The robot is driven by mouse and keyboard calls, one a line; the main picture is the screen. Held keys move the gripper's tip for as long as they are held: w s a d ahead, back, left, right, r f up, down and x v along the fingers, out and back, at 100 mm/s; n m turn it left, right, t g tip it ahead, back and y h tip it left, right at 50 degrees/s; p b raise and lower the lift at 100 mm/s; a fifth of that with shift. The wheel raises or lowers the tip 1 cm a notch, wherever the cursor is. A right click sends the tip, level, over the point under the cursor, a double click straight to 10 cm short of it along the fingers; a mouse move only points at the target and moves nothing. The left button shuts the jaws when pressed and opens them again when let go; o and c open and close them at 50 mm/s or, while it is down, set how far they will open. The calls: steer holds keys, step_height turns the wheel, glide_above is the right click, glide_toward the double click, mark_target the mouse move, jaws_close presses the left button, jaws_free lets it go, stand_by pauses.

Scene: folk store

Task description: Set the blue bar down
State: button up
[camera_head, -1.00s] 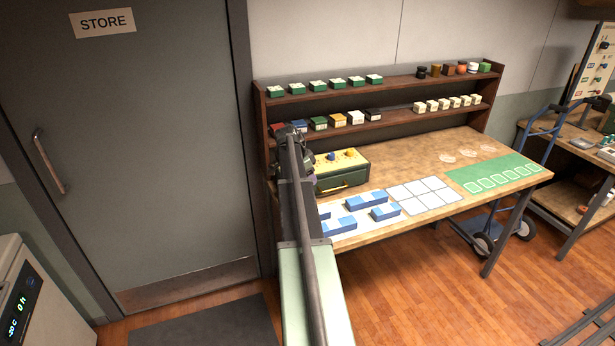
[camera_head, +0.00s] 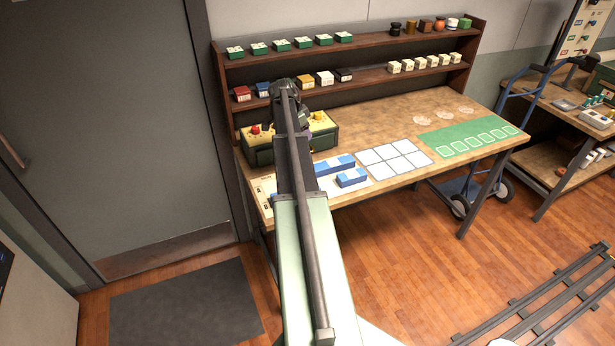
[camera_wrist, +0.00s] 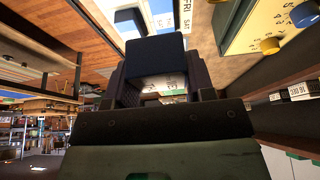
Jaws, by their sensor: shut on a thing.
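My gripper (camera_wrist: 154,78) shows in the wrist view with its dark fingers shut on a dark blue bar (camera_wrist: 156,52). The bar's shaded broad face is towards the camera. In the head view the gripper and the held bar are hidden by my own arm. Two other blue bars lie on the bench, one long bar (camera_head: 335,165) and one shorter bar (camera_head: 351,177), on a pale sheet just right of my arm. In the wrist view, a card with day letters lies beyond the bar.
A green box (camera_head: 322,134) with knobs stands behind my arm on the wooden bench (camera_head: 385,118). A white grid sheet (camera_head: 393,157) and a green mat (camera_head: 468,139) lie to the right. Shelves (camera_head: 375,76) with small boxes run along the back. The bench between shelves and sheets is mostly bare.

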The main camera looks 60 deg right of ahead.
step_height(320, 180, down, 19)
steer(key=b, duration=1.6)
steer(key=shift+d+r+b, duration=0.1)
steer(key=shift+b, duration=0.3)
steer(key=shift+r, duration=0.25)
steer(key=shift+f, duration=0.15)
steer(key=o, duration=1)
steer(key=shift+c, duration=0.2)
steer(key=shift+r+p, duration=0.3)
steer(key=shift+p, duration=0.1)
steer(key=p+v, duration=1)
steer(key=v, duration=0.1)
steer(key=shift+r+p, duration=0.35)
steer(key=shift+p, duration=0.05)
